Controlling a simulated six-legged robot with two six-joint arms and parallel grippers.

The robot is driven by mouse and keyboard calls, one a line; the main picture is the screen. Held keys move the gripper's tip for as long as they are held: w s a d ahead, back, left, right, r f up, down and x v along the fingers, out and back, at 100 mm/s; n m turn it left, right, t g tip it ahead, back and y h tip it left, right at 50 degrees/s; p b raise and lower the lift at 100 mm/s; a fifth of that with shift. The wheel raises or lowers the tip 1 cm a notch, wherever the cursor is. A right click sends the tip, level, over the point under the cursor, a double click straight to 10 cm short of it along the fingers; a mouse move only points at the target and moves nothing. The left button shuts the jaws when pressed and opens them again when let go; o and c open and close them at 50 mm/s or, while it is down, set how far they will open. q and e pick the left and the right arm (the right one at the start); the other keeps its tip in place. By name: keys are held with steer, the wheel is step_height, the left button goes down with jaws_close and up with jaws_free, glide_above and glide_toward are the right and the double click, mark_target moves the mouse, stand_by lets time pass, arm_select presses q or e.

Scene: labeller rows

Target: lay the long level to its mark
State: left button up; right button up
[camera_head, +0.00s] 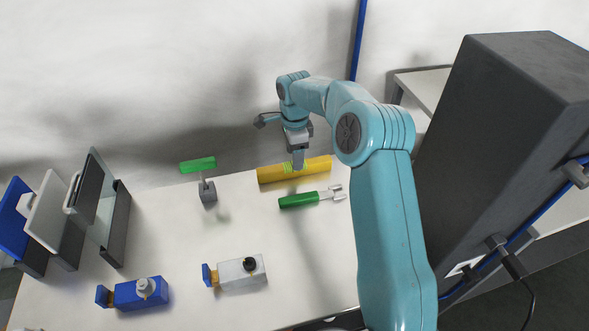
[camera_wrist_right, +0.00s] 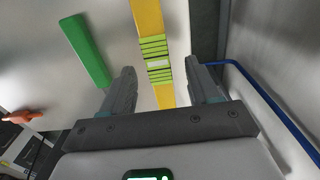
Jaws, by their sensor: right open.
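The long yellow level (camera_head: 265,175) with green stripes lies on the white table near its back edge. It also shows in the right wrist view (camera_wrist_right: 147,18), running away from me with its striped middle between my fingers. My right gripper (camera_head: 298,163) is over the middle of the level. In the wrist view the right gripper (camera_wrist_right: 161,85) is open, one finger to each side of the level, with visible gaps. I cannot tell whether the fingertips reach down beside it. I cannot make out the mark. My left gripper is not in view.
A green-handled wrench (camera_head: 297,200) lies just in front of the level. A green-topped tool (camera_head: 198,165) stands left of it. Blue (camera_head: 140,293) and white (camera_head: 238,272) devices are at the front, upright cases (camera_head: 100,210) at left. A dark cabinet (camera_head: 500,130) stands at right.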

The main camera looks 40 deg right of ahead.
step_height(320, 180, down, 5)
steer(key=shift+a+r, duration=0.1)
steer(key=shift+r, duration=0.05)
steer(key=shift+s, duration=0.15)
steer(key=shift+c, duration=0.9)
jaws_close()
steer(key=shift+r, duration=0.2)
steer(key=shift+r, duration=0.3)
step_height(320, 180, up, 19)
steer(key=p, duration=0.2)
